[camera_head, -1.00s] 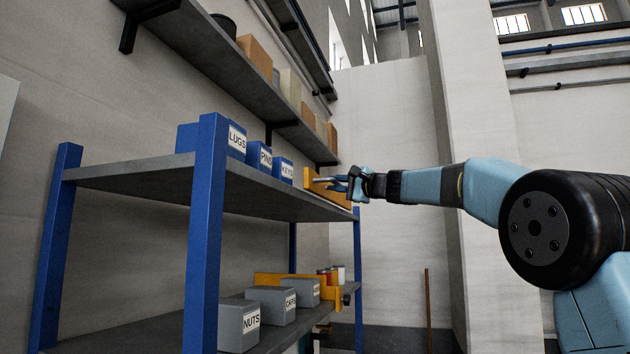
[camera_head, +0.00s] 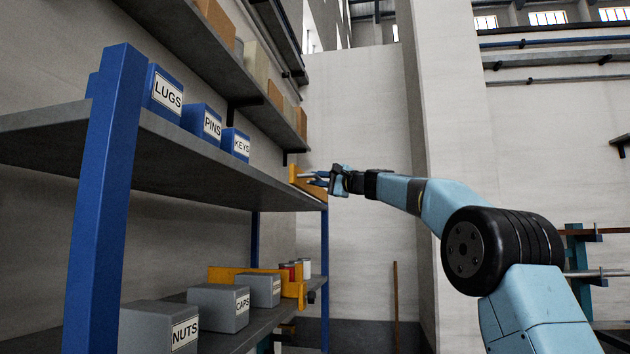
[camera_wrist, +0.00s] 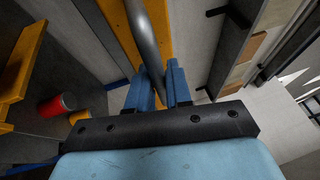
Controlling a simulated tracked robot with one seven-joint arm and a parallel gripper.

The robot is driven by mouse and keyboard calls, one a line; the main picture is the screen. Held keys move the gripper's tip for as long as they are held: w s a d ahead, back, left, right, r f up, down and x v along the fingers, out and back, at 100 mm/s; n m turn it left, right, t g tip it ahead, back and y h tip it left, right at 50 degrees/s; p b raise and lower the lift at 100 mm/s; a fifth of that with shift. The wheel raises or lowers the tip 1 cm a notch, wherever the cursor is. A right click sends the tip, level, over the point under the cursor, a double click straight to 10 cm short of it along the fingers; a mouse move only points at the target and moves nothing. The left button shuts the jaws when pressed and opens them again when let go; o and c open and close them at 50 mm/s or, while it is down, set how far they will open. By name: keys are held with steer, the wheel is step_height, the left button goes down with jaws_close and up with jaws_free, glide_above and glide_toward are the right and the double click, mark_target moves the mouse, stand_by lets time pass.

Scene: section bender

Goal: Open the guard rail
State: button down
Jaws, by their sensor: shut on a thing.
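The yellow guard rail (camera_head: 297,181) is at the far end of the upper shelf, beyond the blue bins. In the wrist view it is the yellow bar (camera_wrist: 168,40) with a grey metal handle (camera_wrist: 143,35) along it. My gripper (camera_head: 318,179) reaches it from the right. In the wrist view the two blue fingers (camera_wrist: 158,88) are shut around the handle's near end. The fingertips hide part of the handle. How far the rail has turned cannot be told.
Blue bins marked LUGS (camera_head: 163,92), PINS (camera_head: 202,122) and KEYS (camera_head: 236,145) stand on the upper shelf (camera_head: 190,160). Below are grey bins (camera_head: 218,306), a second yellow rail (camera_head: 230,275) and cans (camera_head: 304,268). A blue post (camera_head: 104,190) stands near left. The floor side is open at right.

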steer(key=shift+w+d+f, duration=0.15)
steer(key=shift+w+f, duration=0.15)
steer(key=shift+f, duration=0.05)
steer(key=c, duration=1.2)
jaws_free()
steer(key=shift+o, duration=0.4)
steer(key=shift+s+r, duration=0.15)
steer(key=shift+r, duration=0.05)
steer(key=v, duration=1.3)
steer(key=shift+s+d, duration=0.2)
steer(key=shift+s, duration=0.05)
